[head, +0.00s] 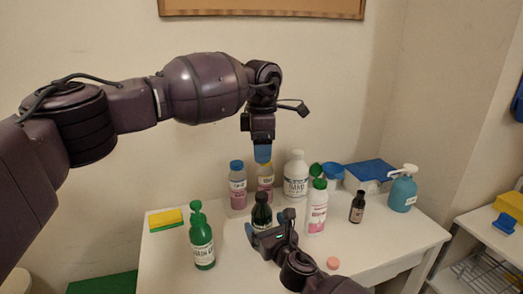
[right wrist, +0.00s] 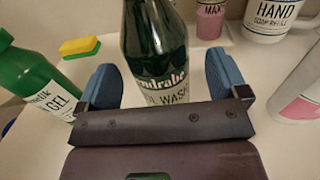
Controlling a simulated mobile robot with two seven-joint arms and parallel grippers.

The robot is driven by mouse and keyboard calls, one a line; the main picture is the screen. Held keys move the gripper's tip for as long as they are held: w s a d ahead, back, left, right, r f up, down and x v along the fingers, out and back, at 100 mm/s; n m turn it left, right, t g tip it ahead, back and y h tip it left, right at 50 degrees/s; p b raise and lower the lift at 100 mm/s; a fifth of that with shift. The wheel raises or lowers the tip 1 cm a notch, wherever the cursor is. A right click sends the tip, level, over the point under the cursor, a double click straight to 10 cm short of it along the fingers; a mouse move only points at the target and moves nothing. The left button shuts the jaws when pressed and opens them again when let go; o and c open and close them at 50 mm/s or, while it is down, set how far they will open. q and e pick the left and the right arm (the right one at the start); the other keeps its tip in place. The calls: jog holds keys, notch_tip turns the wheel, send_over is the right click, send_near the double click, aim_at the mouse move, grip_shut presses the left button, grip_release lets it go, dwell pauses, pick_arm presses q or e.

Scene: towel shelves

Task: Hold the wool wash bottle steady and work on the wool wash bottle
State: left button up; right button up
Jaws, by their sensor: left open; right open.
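The wool wash bottle (head: 261,212) is a dark green bottle with a pale label, upright on the white table. In the right wrist view the bottle (right wrist: 155,45) stands between the blue fingers of my right gripper (right wrist: 165,88), with gaps showing on both sides. My right gripper (head: 269,224) is open around its lower part. My left gripper (head: 263,153) is open, pointing down above the bottle and apart from it; its fingers are seen edge-on. The bottle's top is out of the right wrist view.
A white bottle with a green cap (head: 317,209) is close on the right. Several bottles, including a white hand soap bottle (head: 296,176), stand behind. A small dark bottle (head: 357,208) is farther right.

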pick_arm(q)
jog(key=shift+s+r+p, duration=0.2)
jog(key=shift+r+p, duration=0.15)
jog(key=shift+r, duration=0.7)
jog(key=shift+s+r+p, duration=0.2)
jog(key=shift+r+p, duration=0.15)
jog(key=shift+r, duration=0.65)
pick_arm(e)
jog(key=v, duration=0.8)
jog(key=shift+s, duration=0.35)
pick_arm(q)
jog(key=shift+f, duration=0.1)
pick_arm(e)
jog(key=shift+d+r, duration=0.1)
